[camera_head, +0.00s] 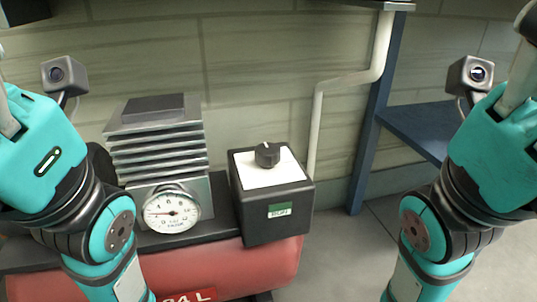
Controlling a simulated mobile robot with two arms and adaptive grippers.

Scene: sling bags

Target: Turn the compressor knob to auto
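The compressor knob (267,154) is a small black dial on the white top plate (285,168) of a dark control box (272,205) near the middle. A faint light mark shows on the knob, but I cannot read which setting it points to. The box has a green label on its front. The compressor has a red tank (272,262) below and a grey finned head (158,150) to the left of the box. My two teal arms stand on either side, apart from the box. Neither gripper's fingers show; nothing is seen touching the knob.
A round white gauge (171,212) sits on the compressor front, left of the box. A white pipe (317,130) runs down the wall behind the box. A blue shelf unit (369,120) stands to the right. The space above the knob is clear.

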